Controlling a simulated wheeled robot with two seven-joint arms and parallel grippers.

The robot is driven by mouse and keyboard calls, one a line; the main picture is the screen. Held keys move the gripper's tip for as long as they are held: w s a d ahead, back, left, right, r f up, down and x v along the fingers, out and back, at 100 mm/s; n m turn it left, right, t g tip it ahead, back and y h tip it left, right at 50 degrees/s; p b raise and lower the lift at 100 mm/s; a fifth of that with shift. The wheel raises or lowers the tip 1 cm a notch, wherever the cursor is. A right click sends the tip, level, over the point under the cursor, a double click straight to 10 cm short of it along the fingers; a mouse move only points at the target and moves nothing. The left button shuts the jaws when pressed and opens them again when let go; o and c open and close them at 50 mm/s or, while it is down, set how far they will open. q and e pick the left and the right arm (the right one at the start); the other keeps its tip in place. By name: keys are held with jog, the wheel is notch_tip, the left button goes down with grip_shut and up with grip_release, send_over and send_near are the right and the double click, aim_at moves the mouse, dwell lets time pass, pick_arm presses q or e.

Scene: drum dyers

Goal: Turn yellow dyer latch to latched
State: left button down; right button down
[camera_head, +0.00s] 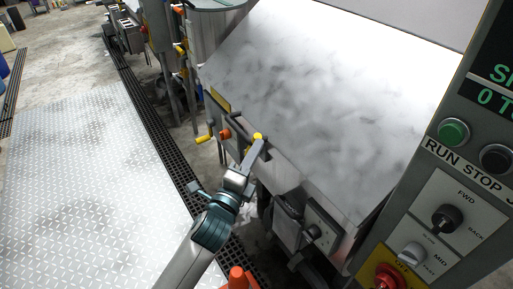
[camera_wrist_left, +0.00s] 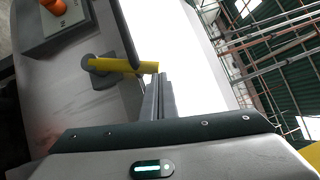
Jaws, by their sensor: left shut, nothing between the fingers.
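A yellow latch handle (camera_head: 258,136) is on the front edge of the large steel dyer (camera_head: 320,75). In the left wrist view the yellow handle (camera_wrist_left: 118,65) sticks out from a grey mount on the steel face and lies roughly level in the picture. My left gripper (camera_head: 253,149) is shut with nothing in its fingers. In the left wrist view its fingertips (camera_wrist_left: 160,82) are right beside the free end of the handle; I cannot tell whether they touch. My right gripper is not in view.
An orange part (camera_head: 225,133) and another yellow handle (camera_head: 203,139) are left of the fingers. A control panel (camera_head: 445,190) with knobs stands at the right. A dark drain grate (camera_head: 150,120) runs along the floor. The tread-plate floor (camera_head: 80,190) at left is clear.

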pick_arm(q)
jog(key=p, duration=0.1)
jog(key=w+r+n+p, duration=0.1)
jog(key=shift+a+r+g+y+p, duration=0.25)
jog(key=shift+a+g+y+p, duration=0.05)
jog(key=shift+a, duration=0.05)
jog(key=shift+w+a+r+p, duration=0.2)
jog(key=shift+w+a+p, duration=0.15)
jog(key=shift+p, duration=0.3)
jog(key=w+a+p, duration=0.1)
jog(key=w+r+p, duration=0.1)
jog(key=shift+w+a, duration=0.4)
jog(key=shift+r, duration=0.1)
